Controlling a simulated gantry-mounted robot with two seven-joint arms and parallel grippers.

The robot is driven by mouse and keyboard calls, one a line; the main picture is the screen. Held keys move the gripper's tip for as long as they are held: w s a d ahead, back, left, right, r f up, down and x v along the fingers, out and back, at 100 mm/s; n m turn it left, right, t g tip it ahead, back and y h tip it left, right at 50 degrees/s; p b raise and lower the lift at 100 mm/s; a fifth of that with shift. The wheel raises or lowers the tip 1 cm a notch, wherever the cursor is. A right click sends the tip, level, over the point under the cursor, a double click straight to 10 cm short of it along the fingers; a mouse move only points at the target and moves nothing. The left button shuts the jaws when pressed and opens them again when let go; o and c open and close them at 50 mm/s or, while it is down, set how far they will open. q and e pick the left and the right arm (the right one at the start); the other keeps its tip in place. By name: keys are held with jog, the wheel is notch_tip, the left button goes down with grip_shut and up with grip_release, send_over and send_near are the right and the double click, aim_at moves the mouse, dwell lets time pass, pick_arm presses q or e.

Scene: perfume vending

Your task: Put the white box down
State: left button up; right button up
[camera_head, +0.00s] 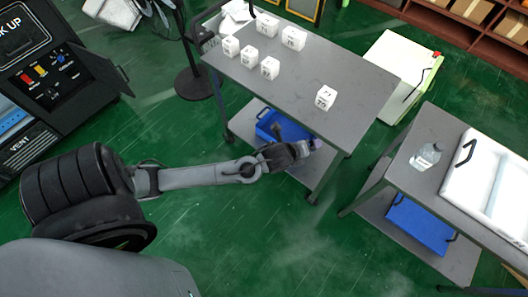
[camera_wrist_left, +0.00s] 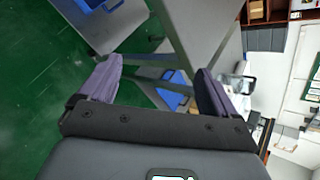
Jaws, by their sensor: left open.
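Several small white boxes with dark markings stand on the grey top of a cart (camera_head: 360,75). One white box (camera_head: 325,98) stands apart from the others, near the cart's front right part. The others, such as one white box (camera_head: 231,46), stand grouped toward the cart's left and back. My left gripper (camera_head: 308,147) is in front of the cart, beside its front edge and apart from the lone box. In the left wrist view, its two purple-grey fingers (camera_wrist_left: 157,82) are spread with nothing between them. No white box can be made out in that view. My right gripper is not in view.
A blue bin (camera_head: 283,127) sits on the cart's lower shelf, behind my left gripper. A black machine (camera_head: 50,70) stands at left. Green floor is open between.

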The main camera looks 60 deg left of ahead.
pick_arm(q)
jog(key=s+d+r+n+g+h, duration=0.1)
jog(key=s+d+n+g, duration=0.2)
jog(key=s+n, duration=0.7)
jog(key=s+d+r+n+g+h, duration=0.1)
jog(key=s+d+n+g, duration=0.2)
jog(key=s+n, duration=0.7)
jog(key=shift+s+d, duration=0.7)
jog(key=shift+d, duration=0.35)
jog(key=shift+r, duration=0.1)
